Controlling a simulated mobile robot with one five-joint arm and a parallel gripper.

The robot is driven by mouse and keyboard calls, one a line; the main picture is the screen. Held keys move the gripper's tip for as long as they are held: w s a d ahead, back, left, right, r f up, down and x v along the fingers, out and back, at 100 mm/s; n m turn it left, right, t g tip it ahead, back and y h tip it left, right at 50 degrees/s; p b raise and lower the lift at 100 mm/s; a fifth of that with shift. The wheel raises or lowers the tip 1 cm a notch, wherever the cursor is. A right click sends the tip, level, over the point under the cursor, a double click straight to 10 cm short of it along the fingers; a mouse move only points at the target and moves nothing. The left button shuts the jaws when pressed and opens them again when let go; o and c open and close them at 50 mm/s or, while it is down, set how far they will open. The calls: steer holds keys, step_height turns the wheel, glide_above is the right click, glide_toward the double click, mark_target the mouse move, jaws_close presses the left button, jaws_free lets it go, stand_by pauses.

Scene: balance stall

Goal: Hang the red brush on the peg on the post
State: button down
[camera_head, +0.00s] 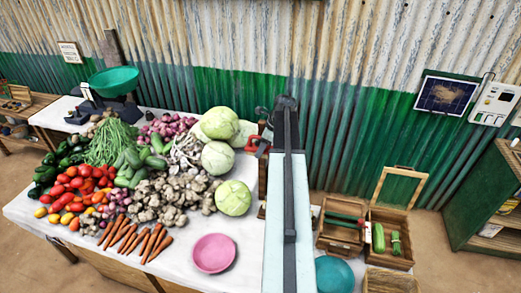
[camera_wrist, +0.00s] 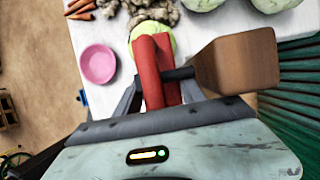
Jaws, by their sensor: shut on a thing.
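The red brush (camera_wrist: 147,72) is between the jaws of my gripper (camera_wrist: 158,97) in the wrist view, which is shut on it. Two red bars of it show, with a narrow gap between them. The brown wooden post (camera_wrist: 237,62) stands just to the right. A dark peg (camera_wrist: 180,74) reaches left from the post and overlaps the right red bar; I cannot tell whether it passes through the brush. In the head view, the red brush (camera_head: 258,146) shows beside the post (camera_head: 262,127), left of my arm, which hides much of the post and my gripper.
The white table (camera_head: 165,262) holds heaped vegetables, cabbages (camera_head: 234,198) and a pink bowl (camera_head: 213,253) left of my arm. Wooden crates (camera_head: 342,225) and a teal bowl (camera_head: 334,275) are on the right. A corrugated wall (camera_head: 350,120) stands behind.

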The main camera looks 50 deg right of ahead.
steer(key=shift+w+d, duration=0.1)
steer(key=shift+d, duration=0.3)
steer(key=c, duration=0.6)
jaws_free()
steer(key=p+v, duration=0.7)
steer(key=p, duration=0.1)
steer(key=shift+a+r, duration=0.15)
steer(key=shift+r, duration=0.15)
steer(key=shift+s+r, duration=0.25)
steer(key=shift+a+f, duration=0.15)
